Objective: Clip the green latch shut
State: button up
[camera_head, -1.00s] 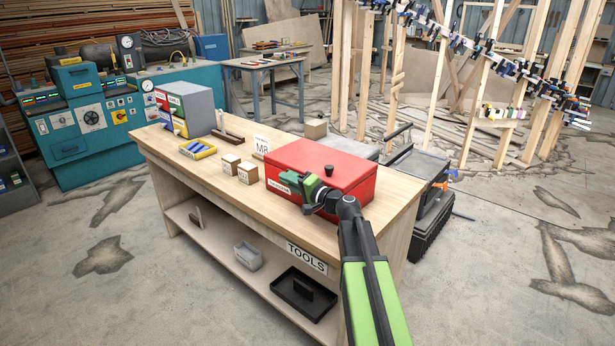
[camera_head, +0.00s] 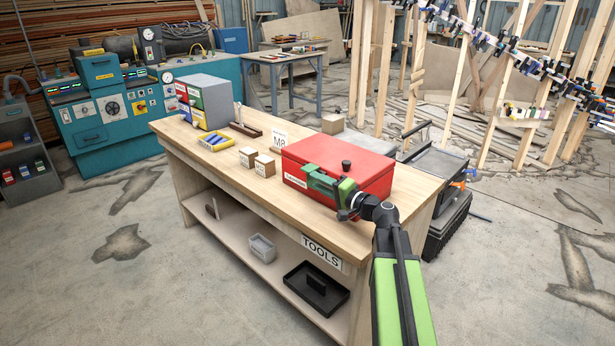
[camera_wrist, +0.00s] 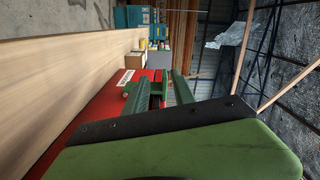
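The red box (camera_head: 370,170) sits on the workbench, lid down, with a black knob on top and a white label on its front. My gripper (camera_head: 318,180) is level with the box's front side, just right of the label. In the wrist view, the two green fingers of my gripper (camera_wrist: 165,88) stand apart with a gap between them. The red box (camera_wrist: 85,115) is left of them. A small green piece (camera_wrist: 131,88) beside the left finger may be the green latch; its position is unclear.
Two small wooden blocks (camera_head: 264,166), a yellow tray (camera_head: 213,141), an M8 sign (camera_head: 279,139) and a drawer cabinet (camera_head: 207,102) stand on the workbench (camera_head: 228,172). Grey (camera_head: 262,248) and black trays (camera_head: 316,288) lie on the lower shelf. Floor in front is clear.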

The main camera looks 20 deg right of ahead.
jog(key=v, duration=1)
jog(key=w+a+r+n+g+y+p, duration=0.1)
jog(key=a+r+p, duration=0.1)
jog(key=a, duration=0.4)
jog(key=w+a+r+n+g+y+p, duration=0.1)
jog(key=a+r+y+p, duration=0.15)
jog(key=a, duration=0.35)
jog(key=s+a+f+n+g+h+p, duration=0.1)
jog(key=s+a+f+n+g+p, duration=0.2)
jog(key=a, duration=0.6)
jog(key=s+a+f+n+g+h+p, duration=0.1)
jog(key=s+a+f+n+g+p, duration=0.15)
jog(key=a+f+g, duration=0.4)
jog(key=s+f+n+g+h+p, duration=0.2)
jog(key=s+f+n+h, duration=0.1)
jog(key=s+f+h, duration=0.15)
jog(key=s+d+f+m+g+h, duration=0.1)
jog(key=s+d+f+g+h, duration=0.1)
jog(key=s+d+h, duration=0.3)
jog(key=d+f, duration=0.1)
jog(key=d, duration=0.3)
jog(key=shift+d+b, duration=0.15)
jog(key=shift+b, duration=0.2)
